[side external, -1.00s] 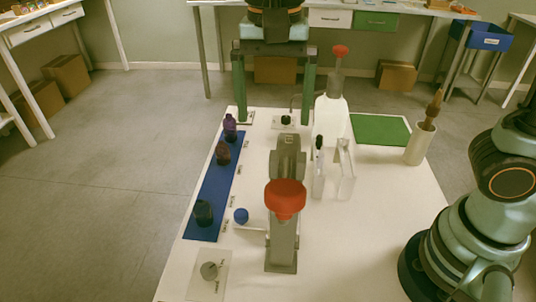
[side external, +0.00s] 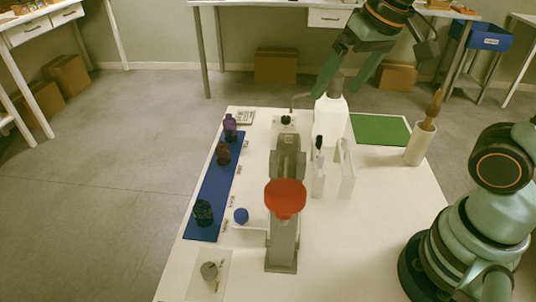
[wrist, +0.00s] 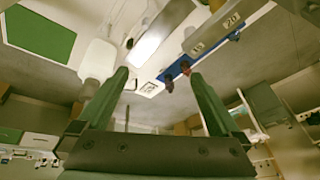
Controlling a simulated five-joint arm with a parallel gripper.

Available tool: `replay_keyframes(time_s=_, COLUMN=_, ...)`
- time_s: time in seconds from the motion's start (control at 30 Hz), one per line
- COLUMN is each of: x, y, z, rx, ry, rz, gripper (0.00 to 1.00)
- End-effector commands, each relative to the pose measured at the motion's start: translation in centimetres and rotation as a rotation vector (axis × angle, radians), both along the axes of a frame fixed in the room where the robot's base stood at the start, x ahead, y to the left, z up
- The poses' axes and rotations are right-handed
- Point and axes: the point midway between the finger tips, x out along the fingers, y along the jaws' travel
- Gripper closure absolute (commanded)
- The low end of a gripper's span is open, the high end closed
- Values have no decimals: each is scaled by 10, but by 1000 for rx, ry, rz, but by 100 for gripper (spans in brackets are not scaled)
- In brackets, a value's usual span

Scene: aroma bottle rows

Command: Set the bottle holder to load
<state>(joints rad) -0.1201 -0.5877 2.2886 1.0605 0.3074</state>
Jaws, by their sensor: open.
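Near the front left corner, a round grey dial (side external: 209,270) sits on a pale plate with small marks. A small dark knob (side external: 286,121) sits on a white pad at the back. No readable label shows which one is the bottle holder. My gripper (side external: 343,88) is open, above and around the top of the white bottle (side external: 332,118); contact cannot be told. In the wrist view my spread fingers (wrist: 160,82) hold nothing.
Dark bottles stand on a blue strip (side external: 215,185) at the left, with a blue ball-like cap (side external: 240,216) beside it. A clear upright holder (side external: 345,170), a green mat (side external: 380,129) and a brush cup (side external: 420,145) are to the right.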

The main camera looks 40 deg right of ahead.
Motion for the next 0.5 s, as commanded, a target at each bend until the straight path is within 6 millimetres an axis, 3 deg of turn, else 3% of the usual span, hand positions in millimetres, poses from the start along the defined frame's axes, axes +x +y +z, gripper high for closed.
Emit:
replay_keyframes(time_s=0.03, x=-4, y=-12, z=-7, rx=-27, ry=-36, rz=33, gripper=0)
replay_keyframes(time_s=0.17, x=-10, y=-30, z=-21, rx=-90, ry=-95, rz=116, gripper=0)
replay_keyframes(time_s=0.27, x=-12, y=-35, z=-25, rx=-116, ry=-117, rz=149, gripper=31)
replay_keyframes(time_s=0.37, x=-12, y=-37, z=-18, rx=-125, ry=-124, rz=159, gripper=31)
replay_keyframes(time_s=0.5, x=-11, y=-36, z=12, rx=-124, ry=-125, rz=160, gripper=31)
